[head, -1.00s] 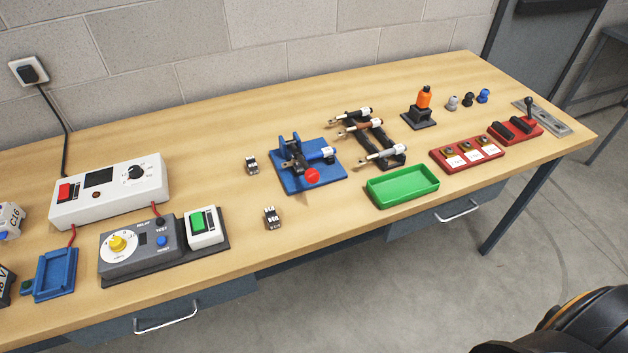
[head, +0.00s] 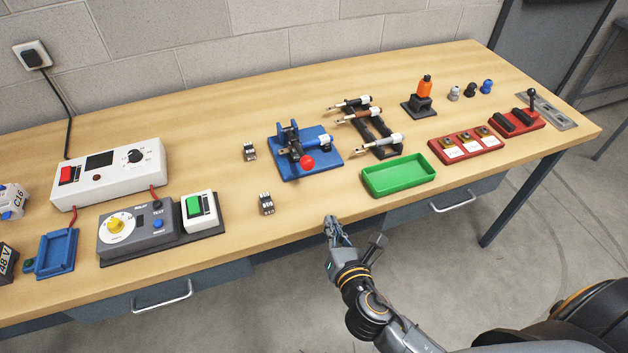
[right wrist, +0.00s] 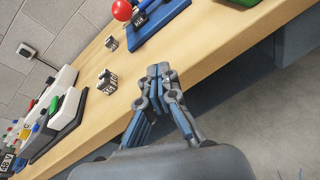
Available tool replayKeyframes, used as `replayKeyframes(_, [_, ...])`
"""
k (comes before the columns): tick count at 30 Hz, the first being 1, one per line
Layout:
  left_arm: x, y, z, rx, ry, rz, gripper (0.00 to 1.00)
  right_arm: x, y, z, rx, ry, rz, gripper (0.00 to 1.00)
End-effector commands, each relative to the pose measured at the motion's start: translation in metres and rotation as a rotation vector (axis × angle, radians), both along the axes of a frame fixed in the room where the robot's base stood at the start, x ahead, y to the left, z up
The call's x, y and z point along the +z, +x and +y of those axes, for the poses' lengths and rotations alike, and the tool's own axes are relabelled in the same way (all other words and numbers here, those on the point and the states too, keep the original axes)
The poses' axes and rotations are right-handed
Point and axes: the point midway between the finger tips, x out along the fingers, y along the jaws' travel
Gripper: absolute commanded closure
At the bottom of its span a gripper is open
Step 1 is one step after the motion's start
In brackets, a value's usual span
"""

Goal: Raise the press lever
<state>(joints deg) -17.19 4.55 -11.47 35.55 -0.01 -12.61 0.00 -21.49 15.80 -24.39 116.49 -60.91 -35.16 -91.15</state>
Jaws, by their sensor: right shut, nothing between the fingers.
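The press is a blue fixture (head: 325,163) in the middle of the bench. Its lever ends in a red ball (head: 307,162), which points toward the front and sits low over the base. The red ball also shows at the top of the right wrist view (right wrist: 122,10). My right gripper (head: 331,219) is at the bench's front edge, in front of the press and apart from it. In the right wrist view its fingertips (right wrist: 158,68) are together with nothing between them. My left gripper is in neither view.
A green tray (head: 366,177) is right of the press. Small relay-like parts (head: 266,204) (head: 249,151) lie to its left. A grey timer box (head: 165,240) and white power unit (head: 100,195) stand further left. A rack (head: 384,151) holds several tools behind the tray. Bench before the press is clear.

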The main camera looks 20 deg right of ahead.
Motion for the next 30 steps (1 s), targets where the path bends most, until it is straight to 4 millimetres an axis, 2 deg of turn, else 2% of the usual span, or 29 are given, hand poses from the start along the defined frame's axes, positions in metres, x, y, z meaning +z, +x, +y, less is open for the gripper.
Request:
replayKeyframes(4, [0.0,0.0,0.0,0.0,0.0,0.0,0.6,0.005,0.004,0.014,0.095,-0.175,-0.04,1.0])
replayKeyframes(10, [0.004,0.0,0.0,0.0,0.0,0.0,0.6,0.005,0.022,0.017,0.109,-0.204,-0.049,1.0])
replayKeyframes(22, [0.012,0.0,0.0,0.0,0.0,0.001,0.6,-0.011,0.103,0.017,0.108,-0.198,-0.048,1.0])
replayKeyframes(23, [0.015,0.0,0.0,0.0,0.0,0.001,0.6,-0.007,0.108,0.016,0.109,-0.198,-0.048,1.0])
replayKeyframes(24, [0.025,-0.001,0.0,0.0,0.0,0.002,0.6,0.005,0.108,0.015,0.109,-0.199,-0.049,1.0])
replayKeyframes(30, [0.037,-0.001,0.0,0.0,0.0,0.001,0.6,0.022,0.117,0.012,0.11,-0.199,-0.046,1.0])
